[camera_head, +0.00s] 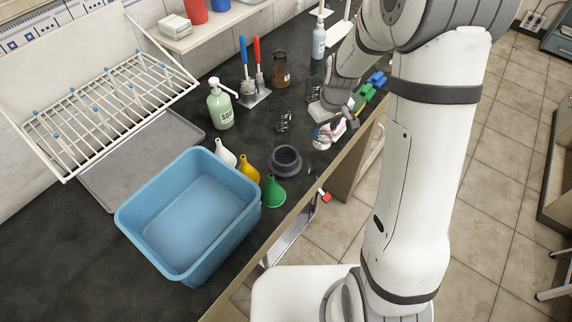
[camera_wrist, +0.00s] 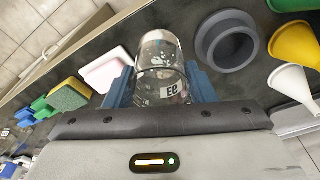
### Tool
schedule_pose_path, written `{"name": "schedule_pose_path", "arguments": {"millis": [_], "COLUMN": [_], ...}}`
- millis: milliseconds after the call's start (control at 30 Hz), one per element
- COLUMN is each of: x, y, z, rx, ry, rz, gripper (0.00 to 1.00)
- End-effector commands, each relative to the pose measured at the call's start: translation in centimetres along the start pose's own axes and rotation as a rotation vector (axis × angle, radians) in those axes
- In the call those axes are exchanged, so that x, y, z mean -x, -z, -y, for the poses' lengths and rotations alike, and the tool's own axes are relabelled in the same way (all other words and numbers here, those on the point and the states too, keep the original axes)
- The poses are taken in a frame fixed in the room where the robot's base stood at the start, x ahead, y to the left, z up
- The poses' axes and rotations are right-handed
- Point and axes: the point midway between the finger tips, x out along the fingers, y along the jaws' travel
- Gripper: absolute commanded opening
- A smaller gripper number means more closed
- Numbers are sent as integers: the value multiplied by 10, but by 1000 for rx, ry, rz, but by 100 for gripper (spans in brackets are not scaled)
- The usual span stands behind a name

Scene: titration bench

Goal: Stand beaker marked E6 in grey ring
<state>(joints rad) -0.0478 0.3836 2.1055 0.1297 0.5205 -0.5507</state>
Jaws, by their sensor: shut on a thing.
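The glass beaker (camera_wrist: 160,68) with a label that looks like E6 is between the blue fingers of my gripper (camera_wrist: 162,86) in the wrist view. The gripper is shut on it. In the head view the beaker (camera_head: 321,141) shows small below my gripper (camera_head: 326,122), near the bench's front edge. Whether its base touches the bench is unclear. The grey ring (camera_head: 285,173) lies on the dark bench, left of and nearer than the beaker. In the wrist view the ring (camera_wrist: 205,44) is to the right of the beaker, apart from it and empty.
White (camera_head: 224,153), yellow (camera_head: 249,169) and green (camera_head: 273,191) funnels stand beside the ring. A blue tub (camera_head: 253,218) is further left. A soap bottle (camera_head: 220,108) and small glassware (camera_head: 284,122) stand behind.

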Motion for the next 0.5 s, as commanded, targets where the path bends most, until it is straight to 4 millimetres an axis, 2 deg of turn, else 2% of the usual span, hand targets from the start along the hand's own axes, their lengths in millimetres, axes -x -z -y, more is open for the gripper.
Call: {"name": "schedule_pose_path", "arguments": {"millis": [500], "x": [24], "y": [26], "z": [72], "rx": [1026], "ry": [154], "rz": [-1], "gripper": [21]}}
